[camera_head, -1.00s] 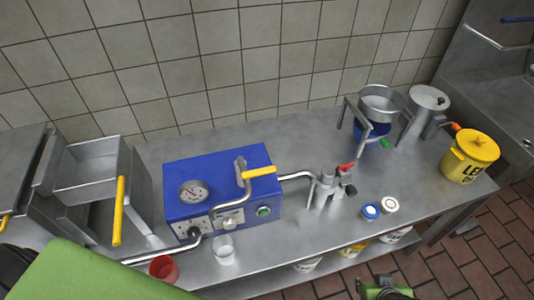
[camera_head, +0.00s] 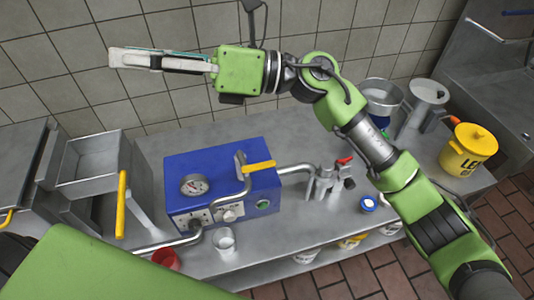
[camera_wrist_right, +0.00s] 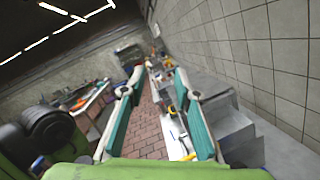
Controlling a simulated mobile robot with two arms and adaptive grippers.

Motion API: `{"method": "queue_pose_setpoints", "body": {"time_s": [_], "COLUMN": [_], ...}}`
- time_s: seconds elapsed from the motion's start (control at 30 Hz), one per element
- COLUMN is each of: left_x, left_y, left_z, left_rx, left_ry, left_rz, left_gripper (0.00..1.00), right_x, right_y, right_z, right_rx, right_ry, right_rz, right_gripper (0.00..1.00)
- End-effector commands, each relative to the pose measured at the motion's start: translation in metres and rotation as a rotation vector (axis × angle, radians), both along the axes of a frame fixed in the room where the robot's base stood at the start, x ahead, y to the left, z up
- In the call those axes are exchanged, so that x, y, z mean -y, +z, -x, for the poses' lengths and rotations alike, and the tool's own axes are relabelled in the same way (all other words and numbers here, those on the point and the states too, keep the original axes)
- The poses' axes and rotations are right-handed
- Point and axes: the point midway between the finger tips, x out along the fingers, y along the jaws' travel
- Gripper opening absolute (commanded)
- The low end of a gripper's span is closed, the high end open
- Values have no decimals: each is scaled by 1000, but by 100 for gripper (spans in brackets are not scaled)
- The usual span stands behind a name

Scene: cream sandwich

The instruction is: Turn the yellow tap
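A yellow handle (camera_head: 259,167) sits on a bent metal pipe at the top of the blue machine (camera_head: 180,165) on the counter. A second yellow handle (camera_head: 121,205) hangs upright on the metal tray unit at left; I cannot tell for certain which one is the yellow tap. My right gripper (camera_head: 112,58) is raised above and behind the blue machine, in front of the tiled wall, pointing left. In the right wrist view its fingers (camera_wrist_right: 158,100) stand apart with nothing held between them. My left gripper is not in view.
A red cup (camera_head: 166,259) and a clear cup (camera_head: 224,241) stand before the machine. A red-handled metal fitting (camera_head: 325,182) is to its right. A yellow bucket (camera_head: 467,150) stands at far right. My right arm hides part of the counter.

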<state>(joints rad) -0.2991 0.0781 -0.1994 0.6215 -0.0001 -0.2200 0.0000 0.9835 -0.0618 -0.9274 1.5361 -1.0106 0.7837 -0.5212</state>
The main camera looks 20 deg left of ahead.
Motion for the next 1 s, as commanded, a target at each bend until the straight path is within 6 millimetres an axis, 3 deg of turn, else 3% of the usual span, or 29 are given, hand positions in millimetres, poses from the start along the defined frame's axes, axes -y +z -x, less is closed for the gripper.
{"method": "queue_pose_setpoints", "body": {"time_s": [0.07,0.13,0.2,0.3,0.4,0.5,0.6,0.77,1.0], "left_x": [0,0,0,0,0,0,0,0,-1], "left_y": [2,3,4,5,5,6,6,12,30], "left_z": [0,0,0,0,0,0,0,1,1], "left_rx": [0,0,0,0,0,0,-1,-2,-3], "left_ry": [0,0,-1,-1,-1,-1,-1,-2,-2], "left_rz": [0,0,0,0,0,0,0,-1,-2], "left_gripper": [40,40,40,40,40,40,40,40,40], "right_x": [-9,1,23,66,108,138,154,159,158], "right_y": [-39,-81,-114,-140,-141,-133,-128,-140,-187], "right_z": [26,29,15,-20,-54,-76,-86,-89,-87], "right_rx": [301,538,742,959,1092,1159,1184,1187,1183], "right_ry": [117,214,298,391,450,483,499,506,507], "right_rz": [199,389,586,860,1087,1242,1321,1342,1336], "right_gripper": [29,29,29,29,29,29,29,29,29]}}
